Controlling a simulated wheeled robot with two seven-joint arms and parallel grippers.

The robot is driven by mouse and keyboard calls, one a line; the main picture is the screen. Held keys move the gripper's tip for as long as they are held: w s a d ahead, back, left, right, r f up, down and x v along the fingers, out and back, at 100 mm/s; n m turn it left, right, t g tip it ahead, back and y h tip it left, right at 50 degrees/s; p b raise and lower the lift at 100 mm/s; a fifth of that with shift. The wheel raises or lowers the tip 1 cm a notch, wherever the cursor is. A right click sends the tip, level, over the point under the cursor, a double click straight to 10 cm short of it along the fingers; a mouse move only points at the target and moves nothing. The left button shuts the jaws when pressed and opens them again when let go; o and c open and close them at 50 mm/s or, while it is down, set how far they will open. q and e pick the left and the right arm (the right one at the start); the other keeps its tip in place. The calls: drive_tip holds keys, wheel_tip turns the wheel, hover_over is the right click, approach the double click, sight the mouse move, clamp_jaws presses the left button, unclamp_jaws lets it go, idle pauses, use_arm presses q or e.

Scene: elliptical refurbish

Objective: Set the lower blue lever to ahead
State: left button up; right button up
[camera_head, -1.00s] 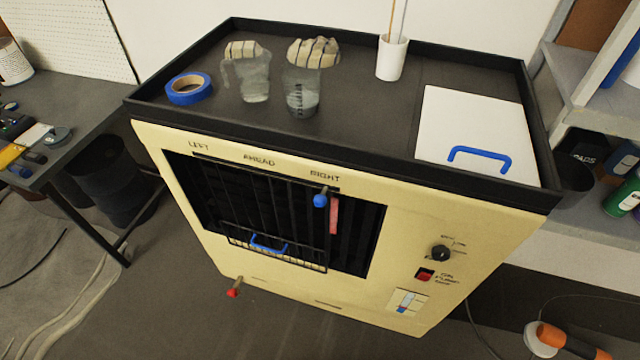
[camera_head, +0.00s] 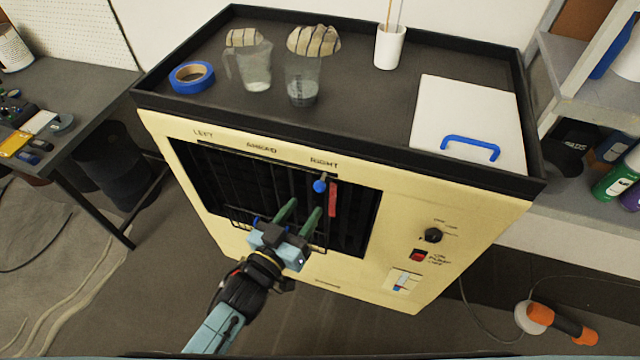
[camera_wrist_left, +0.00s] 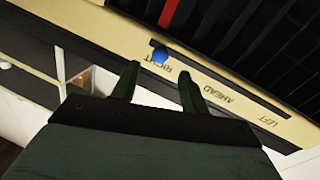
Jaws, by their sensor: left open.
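The blue lever knob (camera_head: 320,186) sits below the RIGHT label (camera_head: 324,163), at the right end of the slot on the cream cabinet. The AHEAD label (camera_head: 262,148) is to its left. In the left wrist view the blue knob (camera_wrist_left: 160,55) is just beyond the fingertips, beside the RIGHT lettering. My left gripper (camera_head: 302,208) is open and empty in front of the dark grille, its green fingers pointing up toward the knob. It appears apart from the knob. My right gripper is not in view.
A red strip (camera_head: 332,200) hangs beside the knob. A blue handle (camera_head: 258,222) low on the grille is mostly hidden by my left gripper. The black tray (camera_head: 350,120) on top holds glass jugs, blue tape, a white cup and a white lid. A knob (camera_head: 433,235) is on the right.

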sight(317, 191)
use_arm(q)
drive_tip(key=x, duration=0.8)
drive_tip(key=shift+f, duration=0.1)
drive_tip(key=shift+c, duration=0.3)
clamp_jaws()
